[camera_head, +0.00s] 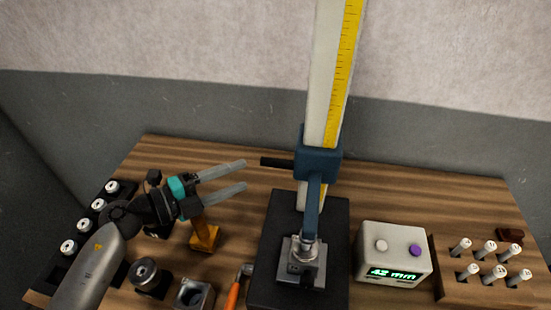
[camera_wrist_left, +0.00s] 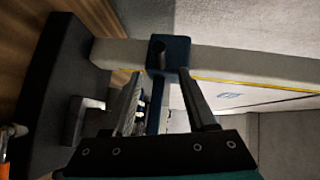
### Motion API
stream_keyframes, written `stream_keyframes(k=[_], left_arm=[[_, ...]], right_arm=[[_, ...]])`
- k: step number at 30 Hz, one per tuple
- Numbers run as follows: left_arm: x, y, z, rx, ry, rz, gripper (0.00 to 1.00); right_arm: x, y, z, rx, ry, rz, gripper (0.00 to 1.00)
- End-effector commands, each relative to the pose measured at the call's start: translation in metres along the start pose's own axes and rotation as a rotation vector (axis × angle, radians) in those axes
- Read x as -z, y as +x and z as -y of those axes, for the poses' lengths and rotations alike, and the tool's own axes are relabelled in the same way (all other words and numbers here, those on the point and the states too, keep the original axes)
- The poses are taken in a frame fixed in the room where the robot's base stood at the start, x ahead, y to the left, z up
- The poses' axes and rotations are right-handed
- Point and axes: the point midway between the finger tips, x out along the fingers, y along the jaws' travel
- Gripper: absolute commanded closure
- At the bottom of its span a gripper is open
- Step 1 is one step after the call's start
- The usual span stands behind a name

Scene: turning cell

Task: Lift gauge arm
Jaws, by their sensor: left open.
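The height gauge has a pale column (camera_head: 325,75) with a yellow scale on a black base (camera_head: 270,270). Its blue gauge arm (camera_head: 317,160) sits low on the column and reaches down to a metal part on a small block (camera_head: 302,265). A black handle (camera_head: 277,162) sticks out of the arm to the left. My left gripper (camera_head: 245,174) is open and empty, left of the handle and apart from it. In the left wrist view the blue slider (camera_wrist_left: 178,50) and handle end (camera_wrist_left: 158,55) show beyond and between the open fingers. My right gripper is not in view.
A display box (camera_head: 392,255) reading 42 mm stands right of the base, beside a wooden pin rack (camera_head: 485,285). An orange-handled tool (camera_head: 235,292), an amber stand (camera_head: 205,238) and dark round parts (camera_head: 147,278) lie left. The back wall is behind the table.

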Motion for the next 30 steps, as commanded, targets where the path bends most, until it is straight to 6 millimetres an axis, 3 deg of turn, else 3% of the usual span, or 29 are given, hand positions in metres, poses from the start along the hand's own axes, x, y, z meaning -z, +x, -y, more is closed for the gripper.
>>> stream_keyframes(k=[6,13,19,28,30], left_arm=[[0.0,0.048,0.002,0.005,-0.003,-0.001,0.43],[0.0,0.084,0.001,0.003,-0.001,0.001,0.43],[-0.001,0.097,0.0,0.001,0.0,0.001,0.43],[0.0,0.098,0.0,0.0,0.001,0.001,0.43],[0.0,0.098,0.0,0.0,0.0,0.001,0.51]], right_arm=[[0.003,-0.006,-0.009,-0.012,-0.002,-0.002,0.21],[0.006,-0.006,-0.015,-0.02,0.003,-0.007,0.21],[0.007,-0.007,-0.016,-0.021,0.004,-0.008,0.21],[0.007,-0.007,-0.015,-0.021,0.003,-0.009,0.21],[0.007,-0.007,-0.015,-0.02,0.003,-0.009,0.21]])
